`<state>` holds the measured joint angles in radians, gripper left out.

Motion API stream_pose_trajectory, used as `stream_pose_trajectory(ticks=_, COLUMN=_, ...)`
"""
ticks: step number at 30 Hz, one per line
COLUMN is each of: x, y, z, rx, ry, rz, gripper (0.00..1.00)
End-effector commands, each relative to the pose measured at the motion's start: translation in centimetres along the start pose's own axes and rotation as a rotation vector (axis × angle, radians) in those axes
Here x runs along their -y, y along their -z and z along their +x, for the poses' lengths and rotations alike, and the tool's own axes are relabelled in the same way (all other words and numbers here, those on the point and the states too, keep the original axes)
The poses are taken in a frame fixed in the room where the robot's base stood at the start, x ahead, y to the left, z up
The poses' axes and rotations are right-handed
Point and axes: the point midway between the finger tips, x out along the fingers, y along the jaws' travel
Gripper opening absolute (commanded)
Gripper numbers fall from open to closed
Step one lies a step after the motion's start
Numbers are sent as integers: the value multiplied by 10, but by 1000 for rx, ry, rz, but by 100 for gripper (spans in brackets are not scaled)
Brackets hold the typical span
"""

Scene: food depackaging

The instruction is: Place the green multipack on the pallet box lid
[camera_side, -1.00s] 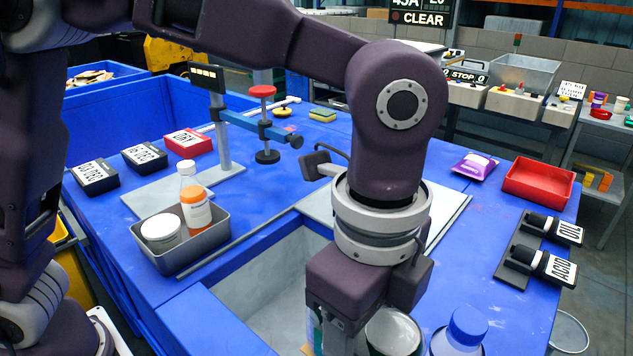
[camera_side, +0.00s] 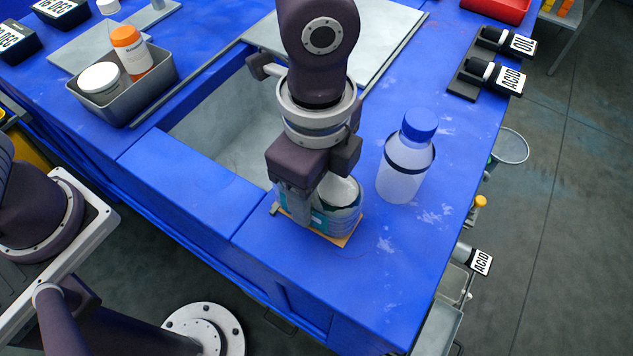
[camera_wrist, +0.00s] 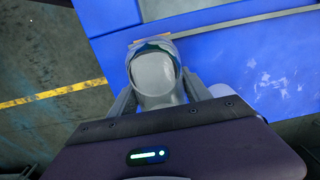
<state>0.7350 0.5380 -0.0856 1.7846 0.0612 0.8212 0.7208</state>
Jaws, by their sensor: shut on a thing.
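The green multipack (camera_side: 342,213) is a wrapped pack with a whitish top and green-teal sides. It appears upright over a thin orange-brown board on the blue top (camera_side: 385,285), near its front edge. I cannot tell whether it bears on the board or hangs just above it. My gripper (camera_side: 312,203) points down and is shut on the multipack. In the wrist view the multipack (camera_wrist: 155,75) sits between the two fingers, which partly hide its sides. I cannot tell for certain which surface is the pallet box lid; the blue top is the likely one.
A white bottle with a blue cap (camera_side: 402,170) stands just right of the multipack. A recessed grey basin (camera_side: 225,125) lies behind-left. A grey tray (camera_side: 150,95) with a jar and orange-capped bottle is at upper left.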

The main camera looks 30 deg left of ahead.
Motion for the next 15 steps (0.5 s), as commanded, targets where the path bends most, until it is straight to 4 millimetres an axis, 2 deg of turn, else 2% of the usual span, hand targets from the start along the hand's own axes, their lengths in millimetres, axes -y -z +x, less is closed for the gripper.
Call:
stream_pose_trajectory(ticks=4, x=0, y=0, z=2, rx=-1, ry=1, rz=0, gripper=0)
stream_pose_trajectory(ticks=5, x=0, y=0, z=2, rx=0, ry=0, rz=0, gripper=58)
stream_pose_trajectory(ticks=8, x=0, y=0, z=2, rx=0, ry=1, rz=0, gripper=78)
stream_pose_trajectory(ticks=15, x=0, y=0, z=2, rx=0, ry=0, rz=0, gripper=78)
